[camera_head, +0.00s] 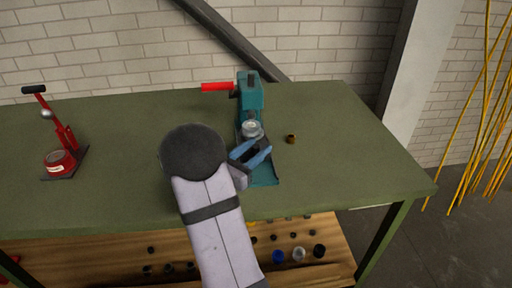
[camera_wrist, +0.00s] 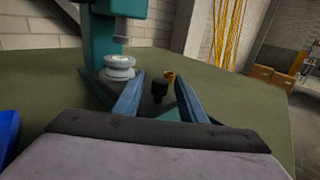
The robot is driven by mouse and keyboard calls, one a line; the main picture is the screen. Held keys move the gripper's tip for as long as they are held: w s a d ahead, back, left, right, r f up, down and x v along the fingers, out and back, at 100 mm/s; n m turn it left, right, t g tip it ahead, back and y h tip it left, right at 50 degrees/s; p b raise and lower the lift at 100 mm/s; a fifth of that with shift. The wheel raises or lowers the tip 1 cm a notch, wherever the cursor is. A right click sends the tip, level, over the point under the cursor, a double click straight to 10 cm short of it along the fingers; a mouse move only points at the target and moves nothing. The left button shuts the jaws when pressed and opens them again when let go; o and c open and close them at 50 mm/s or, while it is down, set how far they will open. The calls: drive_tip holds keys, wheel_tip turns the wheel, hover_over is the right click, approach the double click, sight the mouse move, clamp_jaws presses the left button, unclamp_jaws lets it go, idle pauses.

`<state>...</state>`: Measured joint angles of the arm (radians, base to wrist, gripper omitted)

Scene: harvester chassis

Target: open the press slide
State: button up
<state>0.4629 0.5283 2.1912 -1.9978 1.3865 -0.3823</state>
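The teal press (camera_head: 250,97) stands on the green workbench, with a red lever handle (camera_head: 216,87) pointing left. In the wrist view its column (camera_wrist: 97,40) rises at the left, above a pale round die (camera_wrist: 118,67) on the base. A black knob (camera_wrist: 159,88) stands up near the front of the press; I take it to be the slide's knob. My gripper (camera_wrist: 161,82) is open at the front of the press, its two blue fingers spread on either side of the knob. I cannot tell if either finger touches it. In the head view my gripper (camera_head: 252,151) hides the knob.
A red hand press (camera_head: 62,145) stands far left. A lower wooden shelf (camera_head: 330,272) holds several small round parts. The bench top on the right is clear.

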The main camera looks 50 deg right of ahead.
drive_tip(key=shift+d, duration=0.1)
clamp_jaws()
drive_tip(key=s+a+p, duration=0.3)
drive_tip(key=s+a, duration=0.4)
drive_tip(key=shift+r+p, duration=0.2)
drive_tip(key=shift+p, duration=0.1)
drive_tip(key=shift+s+a+f+p, duration=0.2)
drive_tip(key=shift+s+a+p, duration=0.25)
drive_tip(key=shift+s+a, duration=0.05)
unclamp_jaws()
